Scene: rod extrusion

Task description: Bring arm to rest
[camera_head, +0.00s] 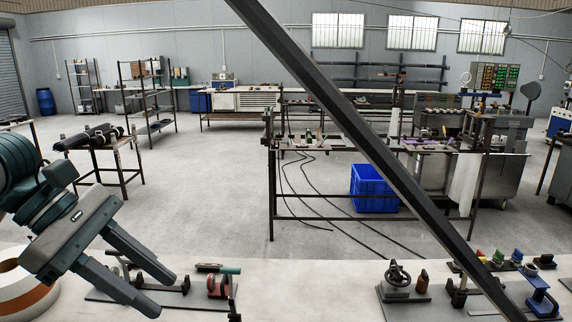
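My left gripper (158,294) comes in from the left, over the pale worktop in the foreground. Its two long grey-green fingers are spread apart with nothing between them, so it is open and empty. The fingers point down to the right, towards a small dark fixture (174,289) on the worktop. I cannot tell whether they touch it. My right arm and gripper are not in view.
The pale worktop (300,290) is clear in its middle. Handwheel fixture (397,277) and small coloured-knob parts (516,256) stand at right. A dark bar (345,125) crosses the view diagonally. Beyond are a blue crate (374,190) and a rod-laden rack (92,140).

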